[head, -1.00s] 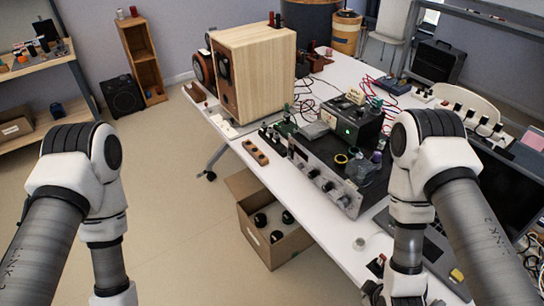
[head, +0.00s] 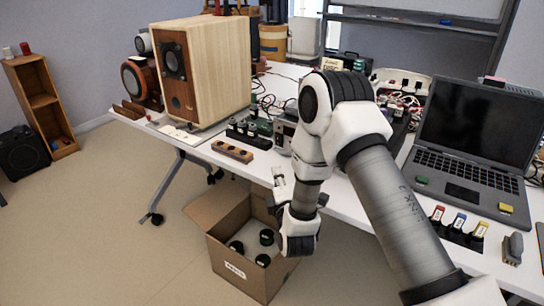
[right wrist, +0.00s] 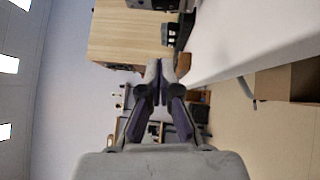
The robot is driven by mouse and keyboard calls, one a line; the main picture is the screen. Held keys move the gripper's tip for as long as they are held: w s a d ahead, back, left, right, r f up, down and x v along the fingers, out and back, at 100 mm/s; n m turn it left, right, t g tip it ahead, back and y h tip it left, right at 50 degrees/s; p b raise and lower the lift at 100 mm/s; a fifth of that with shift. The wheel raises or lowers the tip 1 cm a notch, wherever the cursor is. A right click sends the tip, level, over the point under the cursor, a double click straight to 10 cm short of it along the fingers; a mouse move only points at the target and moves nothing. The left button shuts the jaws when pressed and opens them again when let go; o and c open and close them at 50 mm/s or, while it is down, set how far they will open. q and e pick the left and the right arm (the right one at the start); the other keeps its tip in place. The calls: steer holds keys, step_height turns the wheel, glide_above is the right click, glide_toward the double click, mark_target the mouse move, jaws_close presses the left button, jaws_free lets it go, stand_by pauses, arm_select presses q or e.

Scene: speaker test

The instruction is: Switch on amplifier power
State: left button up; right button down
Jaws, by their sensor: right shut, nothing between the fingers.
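The amplifier, with a silver front panel, stands on the white table (head: 345,205) in the head view. Only its left end (head: 284,137) shows; my right arm hides most of it, so I cannot see its power switch. My right gripper (head: 277,178) is in front of the table's edge, above an open cardboard box, apart from the amplifier. In the right wrist view, its fingers (right wrist: 160,68) are shut and empty. My left gripper is not in view.
A wooden speaker (head: 222,70) stands left of the amplifier, with a wooden block (head: 232,151) nearby. The cardboard box (head: 272,275) on the floor holds several black-topped items. A laptop (head: 475,130) and coloured connectors (head: 459,222) lie right.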

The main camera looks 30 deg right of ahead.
glide_toward(276, 137)
steer(key=w, duration=0.1)
steer(key=w+a, duration=0.1)
steer(key=w, duration=0.2)
steer(key=shift+a+f+b, duration=0.15)
steer(key=shift+a+b, duration=0.15)
steer(key=shift+a, duration=0.1)
steer(key=shift+w+d+r, duration=0.1)
steer(key=shift+w+d, duration=0.25)
steer(key=shift+d, duration=0.3)
steer(key=shift+w+d+r, duration=0.15)
steer(key=shift+w+d, duration=0.25)
steer(key=shift+d, duration=0.25)
steer(key=shift+w+d+r, duration=0.1)
steer(key=shift+w+d, duration=0.25)
steer(key=shift+d, duration=0.25)
steer(key=shift+d+r+g+p, duration=0.3)
steer(key=shift+r+p, duration=0.3)
steer(key=shift+p, duration=0.5)
steer(key=shift+f+m, duration=0.3)
steer(key=shift+m, duration=0.1)
steer(key=shift+a, duration=0.1)
